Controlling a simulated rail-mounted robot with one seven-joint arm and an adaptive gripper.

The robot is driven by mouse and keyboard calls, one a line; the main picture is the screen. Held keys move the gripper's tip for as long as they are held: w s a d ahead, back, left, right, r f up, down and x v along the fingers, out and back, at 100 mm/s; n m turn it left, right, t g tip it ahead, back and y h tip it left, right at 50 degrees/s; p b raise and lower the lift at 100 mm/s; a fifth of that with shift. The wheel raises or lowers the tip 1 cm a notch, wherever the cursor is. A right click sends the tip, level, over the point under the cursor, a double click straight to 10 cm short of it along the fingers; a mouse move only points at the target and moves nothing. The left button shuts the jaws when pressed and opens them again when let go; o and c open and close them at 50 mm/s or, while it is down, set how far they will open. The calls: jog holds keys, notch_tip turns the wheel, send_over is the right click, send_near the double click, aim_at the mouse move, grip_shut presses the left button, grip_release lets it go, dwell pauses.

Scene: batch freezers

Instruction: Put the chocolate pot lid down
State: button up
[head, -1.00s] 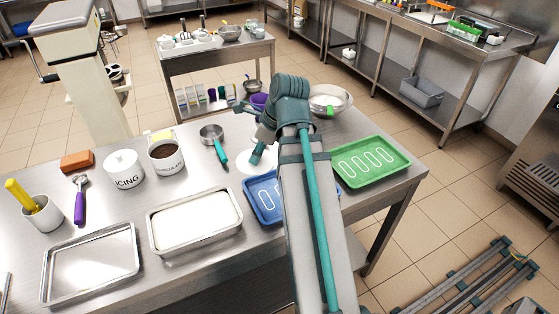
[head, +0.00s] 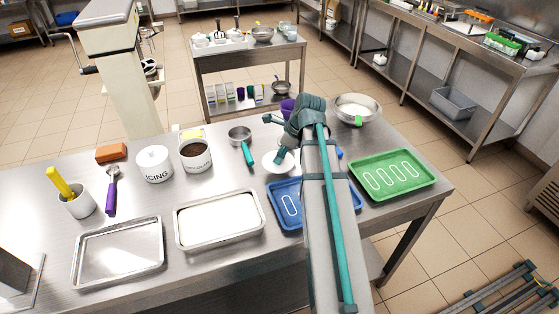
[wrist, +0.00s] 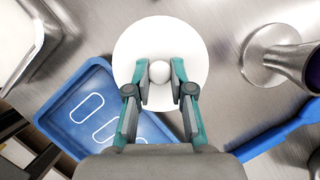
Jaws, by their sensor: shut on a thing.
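The chocolate pot lid is a white round disc (wrist: 158,38) with a small ball knob. My gripper (wrist: 159,75) is shut on the knob, with one finger on each side. In the head view the lid (head: 272,165) shows beside my gripper, behind the blue tray (head: 285,217); my arm hides part of that area. I cannot tell whether the lid touches the table. The chocolate pot (head: 196,157) stands open to the left, with dark contents.
In the wrist view the lid overlaps the blue tray's far edge (wrist: 98,62). Bare table lies between saucepan and blue tray.

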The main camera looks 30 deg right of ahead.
jog(key=shift+w+d+f, duration=0.25)
jog(key=shift+w+f, duration=0.45)
jog(key=shift+f, duration=0.05)
jog(key=shift+f+p, duration=0.8)
jog(key=shift+f, duration=0.85)
jog(key=shift+f, duration=0.15)
jog(key=o, duration=0.8)
jog(key=shift+c, duration=0.2)
jog(key=b+v, duration=0.2)
jog(key=v, duration=1)
jog(key=p+x, duration=0.2)
jog(key=x, duration=1)
